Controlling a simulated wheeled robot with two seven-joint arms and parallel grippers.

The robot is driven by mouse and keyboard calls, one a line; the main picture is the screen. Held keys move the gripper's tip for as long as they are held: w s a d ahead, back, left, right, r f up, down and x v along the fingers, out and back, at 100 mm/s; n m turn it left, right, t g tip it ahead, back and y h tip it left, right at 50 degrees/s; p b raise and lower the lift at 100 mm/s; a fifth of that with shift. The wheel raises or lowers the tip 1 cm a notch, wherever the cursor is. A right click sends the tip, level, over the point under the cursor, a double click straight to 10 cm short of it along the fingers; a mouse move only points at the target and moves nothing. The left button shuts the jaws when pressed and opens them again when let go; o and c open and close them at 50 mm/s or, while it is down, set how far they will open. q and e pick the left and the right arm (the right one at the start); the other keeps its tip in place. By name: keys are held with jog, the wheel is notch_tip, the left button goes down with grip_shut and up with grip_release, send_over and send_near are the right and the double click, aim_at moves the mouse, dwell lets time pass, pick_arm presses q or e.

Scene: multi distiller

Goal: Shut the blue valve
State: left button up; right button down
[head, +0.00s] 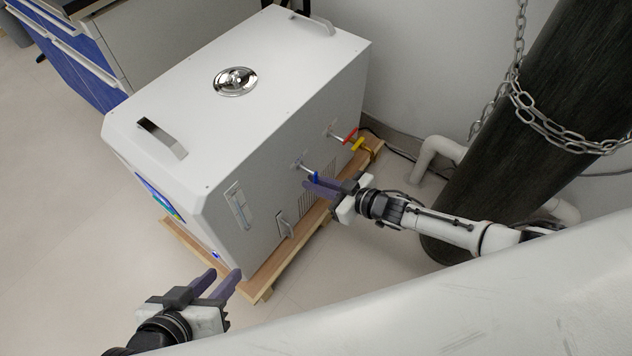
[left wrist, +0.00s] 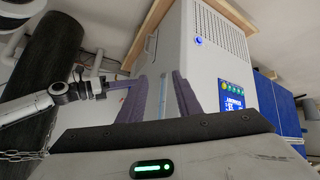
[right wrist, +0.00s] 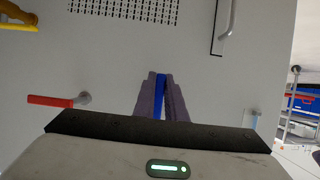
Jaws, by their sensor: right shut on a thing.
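The white distiller (head: 235,110) stands on a wooden pallet. On its side face, the blue valve (head: 316,178) sits at the end of a short metal pipe. My right gripper (head: 325,188) is at this valve, and in the right wrist view its fingers are closed around the blue handle (right wrist: 160,95), seen as a narrow strip between them. The rest of the handle is hidden by the fingers. My left gripper (head: 218,284) is open and empty, near the distiller's lower front corner. Its two parted fingers also show in the left wrist view (left wrist: 164,95).
A red valve (head: 350,135) and a yellow valve (head: 359,144) stick out farther back on the same face. A metal handle (head: 286,225) is below the blue valve. A dark cylinder (head: 545,110) with a chain (head: 560,140) stands at the right. Floor in front of the pallet is clear.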

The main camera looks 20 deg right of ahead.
jog(key=c, duration=1.8)
grip_release()
